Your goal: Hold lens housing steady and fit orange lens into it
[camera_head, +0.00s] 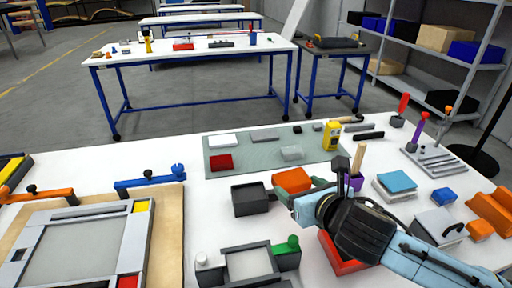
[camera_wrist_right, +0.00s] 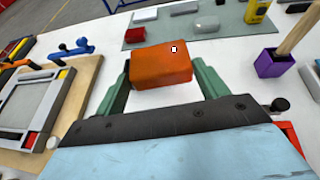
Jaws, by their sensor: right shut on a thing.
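The orange lens (camera_head: 292,180) is a block; it also fills the middle of the right wrist view (camera_wrist_right: 160,66). My right gripper (camera_wrist_right: 162,75) is shut on it, with one green finger on each side. In the head view the right gripper (camera_head: 298,193) reaches in from the lower right. A dark grey open square box (camera_head: 250,199), which looks like the lens housing, sits just left of the lens. In the wrist view the box is mostly hidden behind the lens and left finger. My left gripper is not in view.
A grey fixture (camera_head: 248,264) with a green knob stands in front. A large framed panel (camera_head: 75,250) lies at left. A grey-green mat (camera_head: 270,153) with several small parts is behind. A red tray (camera_head: 340,258) lies under my right arm. A purple holder (camera_head: 356,182) stands right of the gripper.

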